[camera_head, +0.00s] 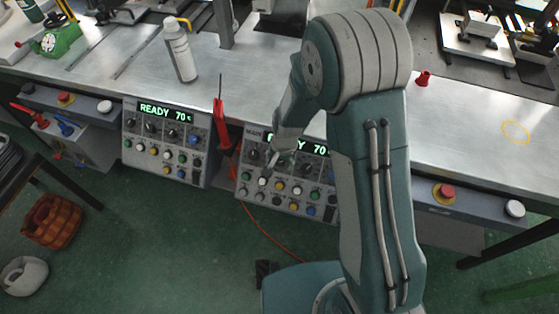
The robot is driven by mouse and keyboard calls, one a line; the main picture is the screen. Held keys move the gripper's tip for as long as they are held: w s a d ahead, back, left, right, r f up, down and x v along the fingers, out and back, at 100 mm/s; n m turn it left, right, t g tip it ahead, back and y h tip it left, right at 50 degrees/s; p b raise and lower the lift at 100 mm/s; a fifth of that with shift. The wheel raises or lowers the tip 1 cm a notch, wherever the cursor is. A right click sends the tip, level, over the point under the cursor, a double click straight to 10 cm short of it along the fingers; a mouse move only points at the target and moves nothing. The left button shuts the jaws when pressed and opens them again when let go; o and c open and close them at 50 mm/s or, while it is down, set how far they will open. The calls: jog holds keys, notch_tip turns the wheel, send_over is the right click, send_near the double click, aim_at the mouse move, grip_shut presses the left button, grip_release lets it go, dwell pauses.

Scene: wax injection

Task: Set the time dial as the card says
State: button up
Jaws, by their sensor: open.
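Two control panels hang at the bench front. The left panel (165,148) shows a green "READY 70" display (165,112). The right panel (290,205) is marked "MAIN" and has a similar display (312,148), partly covered by my arm. Both carry rows of dark knobs and coloured buttons. A dark knob (253,155) shows at the right panel's upper left. Dial labels are too small to read, so I cannot tell which is the time dial. I cannot make out the card. My gripper (267,172) is small and open in front of the right panel; contact cannot be told.
A red tool (221,125) hangs between the panels, with an orange cable (262,232) below. A white spray bottle (180,52) stands on the metal bench (130,75). A red emergency button (444,192) is at the right. A wicker basket (50,222) sits on the floor.

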jog(key=shift+a, duration=0.15)
jog(key=c, duration=1)
grip_shut()
